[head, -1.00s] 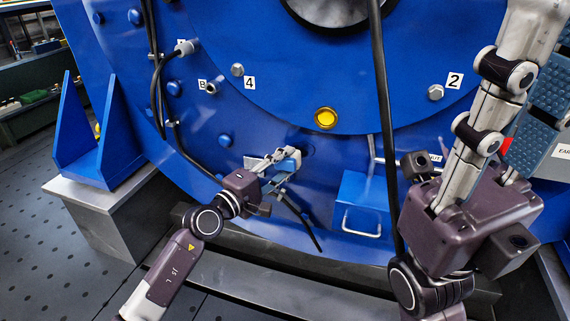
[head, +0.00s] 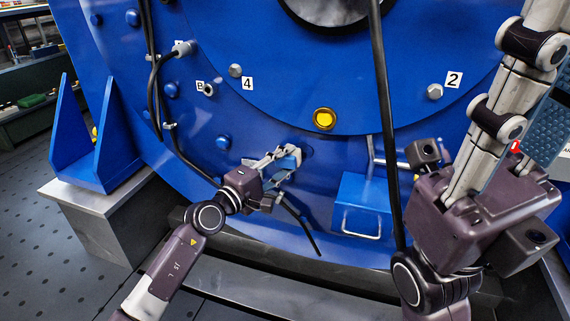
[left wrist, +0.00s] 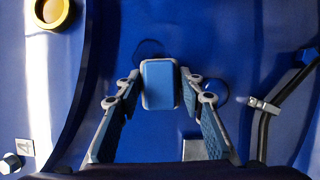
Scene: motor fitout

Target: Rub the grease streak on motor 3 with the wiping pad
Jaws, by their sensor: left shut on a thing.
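The large blue motor housing (head: 330,110) fills the middle of the head view. My left gripper (head: 286,160) is shut on the wiping pad (head: 289,158), a small light-blue block with a pale edge. In the left wrist view the pad (left wrist: 160,85) sits between the fingertips, in front of the blue face. I cannot tell whether it touches. A dark patch (left wrist: 149,48) shows just beyond the pad; I cannot tell whether it is grease or shadow. My right gripper (head: 497,120) is large at the right, its fingertips cut off, so its opening is unclear. No label reading motor 3 is legible.
A yellow plug (head: 324,119) and tags 4 (head: 247,83) and 2 (head: 453,80) are on the housing. A blue box with a handle (head: 362,203) juts out right of my left gripper. Black cables (head: 382,120) hang in front. A blue bracket (head: 92,150) stands at left.

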